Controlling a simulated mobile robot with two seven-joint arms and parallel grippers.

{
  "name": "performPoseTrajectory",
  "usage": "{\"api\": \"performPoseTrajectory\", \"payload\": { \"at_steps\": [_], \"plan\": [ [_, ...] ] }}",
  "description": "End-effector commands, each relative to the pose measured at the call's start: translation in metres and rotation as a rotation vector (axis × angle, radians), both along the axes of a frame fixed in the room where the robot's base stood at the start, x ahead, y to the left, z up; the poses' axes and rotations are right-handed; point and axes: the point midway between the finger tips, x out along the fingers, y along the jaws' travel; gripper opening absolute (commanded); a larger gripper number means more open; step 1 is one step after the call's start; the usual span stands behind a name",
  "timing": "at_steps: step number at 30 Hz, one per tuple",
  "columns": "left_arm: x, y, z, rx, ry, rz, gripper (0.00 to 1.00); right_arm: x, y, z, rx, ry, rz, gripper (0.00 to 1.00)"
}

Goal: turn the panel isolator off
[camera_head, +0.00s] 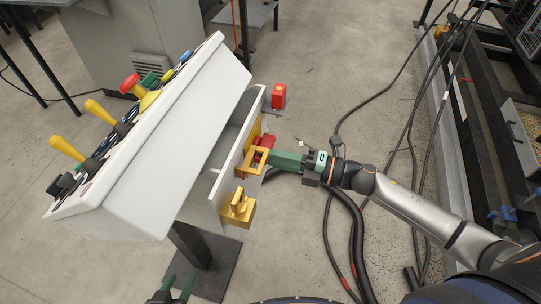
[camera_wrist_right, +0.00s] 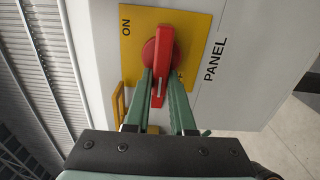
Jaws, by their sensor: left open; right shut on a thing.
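The panel isolator has a red handle (camera_wrist_right: 164,48) on a yellow plate (camera_wrist_right: 200,22) in the right wrist view. The plate reads "ON" at its upper left, and "PANEL" is printed beside it. The handle's long axis runs nearly up and down in that view. Another mark by the handle is partly hidden by a finger. My right gripper (camera_wrist_right: 160,88) is shut on the handle's lower end. In the head view my right gripper (camera_head: 276,157) reaches the console's right side, and the handle (camera_head: 265,141) shows partly. My left gripper (camera_head: 173,288) is open and empty at the bottom edge.
A red block (camera_head: 279,96) is farther back. The sloped console (camera_head: 170,180) carries levers and a red button (camera_head: 130,84). Black cables lie on the floor at right.

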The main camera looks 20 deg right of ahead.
Motion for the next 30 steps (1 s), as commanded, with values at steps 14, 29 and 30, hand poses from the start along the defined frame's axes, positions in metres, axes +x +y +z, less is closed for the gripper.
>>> {"api": "performPoseTrajectory", "payload": {
  "at_steps": [14, 29, 30],
  "plan": [
    [0.001, 0.001, 0.001, 0.001, -0.005, 0.002, 0.50, 0.000, 0.000, -0.001, -0.003, -0.001, 0.000, 0.53],
    [0.001, 0.001, -0.002, 0.002, -0.003, 0.002, 0.50, -0.018, -0.026, -0.003, -0.006, 0.003, -0.001, 0.53],
    [0.001, 0.001, -0.003, 0.002, -0.003, 0.002, 0.50, -0.022, -0.032, -0.003, -0.005, 0.003, -0.001, 0.53]
  ]
}}
